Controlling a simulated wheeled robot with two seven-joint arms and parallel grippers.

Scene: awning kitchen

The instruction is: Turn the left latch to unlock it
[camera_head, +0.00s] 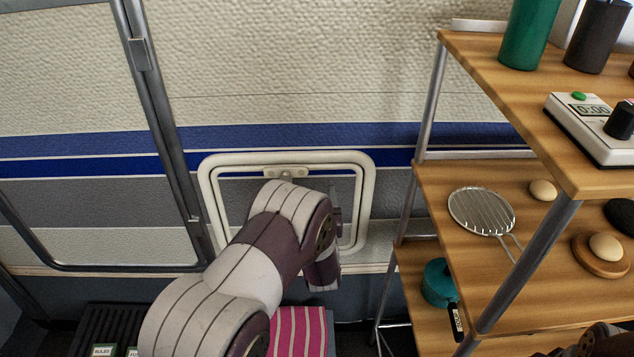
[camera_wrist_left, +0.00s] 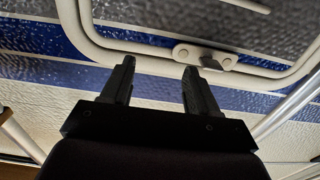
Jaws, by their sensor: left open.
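A white-framed hatch (camera_head: 365,200) is set in the wall in the head view. A pale latch (camera_head: 287,172) sits at the middle of its top edge; no second latch can be made out, and my arm covers the hatch's lower left. In the left wrist view, a latch (camera_wrist_left: 205,57) with a rounded knob sits on the hatch frame (camera_wrist_left: 130,46). My left gripper (camera_wrist_left: 158,67) is open with nothing between its fingers. The right finger is close below the latch knob; contact cannot be told. In the head view the gripper (camera_head: 336,208) is mostly hidden behind my wrist.
A wooden shelf unit (camera_head: 440,185) with metal posts stands at the right, holding a strainer (camera_head: 482,211), a teal pan (camera_head: 438,283) and a timer (camera_head: 590,125). A large framed panel (camera_head: 90,265) is at the left. A pink striped cloth (camera_head: 298,332) lies below the hatch.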

